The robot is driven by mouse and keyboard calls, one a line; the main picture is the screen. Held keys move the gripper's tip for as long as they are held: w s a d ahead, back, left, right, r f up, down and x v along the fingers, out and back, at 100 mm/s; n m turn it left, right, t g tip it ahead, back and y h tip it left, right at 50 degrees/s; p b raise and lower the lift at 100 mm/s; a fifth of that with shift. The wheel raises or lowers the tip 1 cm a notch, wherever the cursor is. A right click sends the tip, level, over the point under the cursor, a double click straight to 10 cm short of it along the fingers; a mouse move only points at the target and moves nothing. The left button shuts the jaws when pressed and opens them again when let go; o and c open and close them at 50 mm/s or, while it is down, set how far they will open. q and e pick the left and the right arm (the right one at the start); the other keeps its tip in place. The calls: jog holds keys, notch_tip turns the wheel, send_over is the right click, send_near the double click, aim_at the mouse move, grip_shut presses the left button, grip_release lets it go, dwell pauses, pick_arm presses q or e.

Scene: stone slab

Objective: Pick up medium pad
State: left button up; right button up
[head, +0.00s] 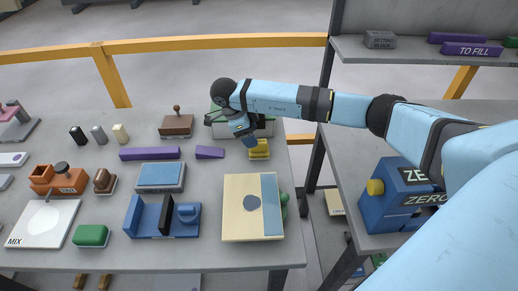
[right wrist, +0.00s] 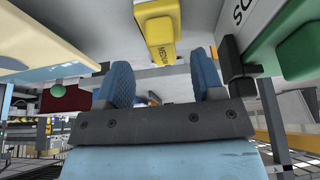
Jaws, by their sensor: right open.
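The medium pad is a yellow block (head: 259,149) on the slab near its right end, with a yellow knob-like top. In the right wrist view the yellow piece (right wrist: 161,40) carries lettering that reads like "MEDIUM". My right gripper (head: 250,140) is just above and left of the yellow pad in the head view, with its arm reaching in from the right. In the right wrist view its two blue fingers (right wrist: 160,85) are spread and nothing is between them; the yellow pad shows beyond the gap. My left gripper is not in view.
A green and grey piece (head: 260,127) stands close behind the pad, partly hidden by my gripper. A purple wedge (head: 210,152) lies to the left and a cream board (head: 239,196) in front. A blue machine (head: 391,207) stands on the right-hand bench.

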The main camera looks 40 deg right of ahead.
aim_at(259, 149)
jog(key=x, duration=0.2)
jog(key=p+x, duration=0.1)
jog(key=x, duration=0.2)
jog(key=shift+s+d, duration=0.15)
jog(key=shift+d, duration=0.2)
jog(key=c, duration=1)
